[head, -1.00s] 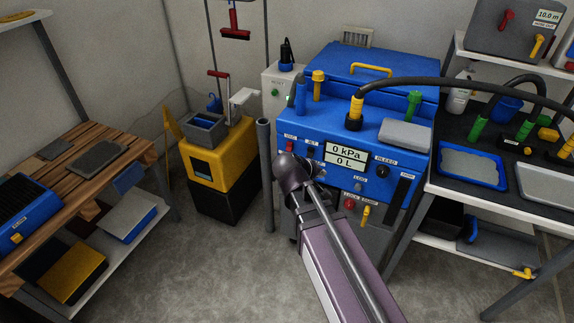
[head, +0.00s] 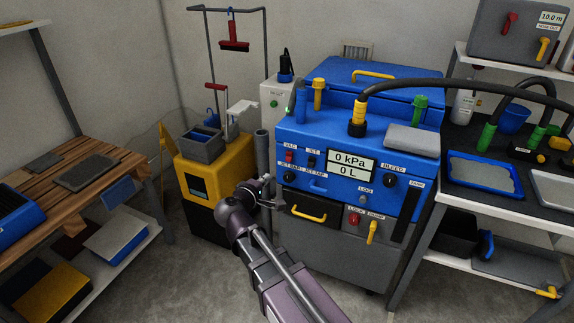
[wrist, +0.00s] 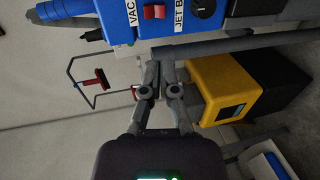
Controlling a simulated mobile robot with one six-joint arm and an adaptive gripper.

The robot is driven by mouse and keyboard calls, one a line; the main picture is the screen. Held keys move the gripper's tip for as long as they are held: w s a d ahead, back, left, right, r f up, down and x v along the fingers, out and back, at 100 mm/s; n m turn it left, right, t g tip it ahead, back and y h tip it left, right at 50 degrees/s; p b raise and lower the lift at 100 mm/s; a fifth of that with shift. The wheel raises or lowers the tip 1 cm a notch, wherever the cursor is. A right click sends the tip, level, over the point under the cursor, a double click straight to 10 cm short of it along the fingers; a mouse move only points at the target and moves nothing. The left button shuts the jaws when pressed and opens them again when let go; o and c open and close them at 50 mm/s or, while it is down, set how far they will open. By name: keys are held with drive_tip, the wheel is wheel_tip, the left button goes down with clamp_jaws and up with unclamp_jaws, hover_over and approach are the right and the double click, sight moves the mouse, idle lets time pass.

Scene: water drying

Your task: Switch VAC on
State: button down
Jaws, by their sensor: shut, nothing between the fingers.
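The blue machine (head: 320,132) has a small red switch (head: 289,157) at the left of its front panel, under the VAC label (head: 290,146). The red switch also shows at the top of the wrist view (wrist: 154,12), beside the VAC label (wrist: 131,12). My gripper (head: 266,181) is shut and empty, just left of the panel and slightly below the switch. In the wrist view its fingers (wrist: 160,68) point toward the machine's lower edge, apart from the switch. The display (head: 351,165) reads 0 kPa and 0 L.
A grey post (head: 262,150) stands beside the machine, close behind my gripper. A yellow and black unit (head: 205,175) stands to the left. A yellow drawer handle (head: 308,214) is below. Floor in front is clear.

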sight(288, 160)
drive_tip(key=shift+w, duration=0.15)
drive_tip(key=b+x, duration=0.3)
drive_tip(key=x, duration=1)
drive_tip(key=shift+w+d+f, duration=0.1)
drive_tip(key=shift+w+d, duration=0.05)
drive_tip(key=shift+w, duration=0.2)
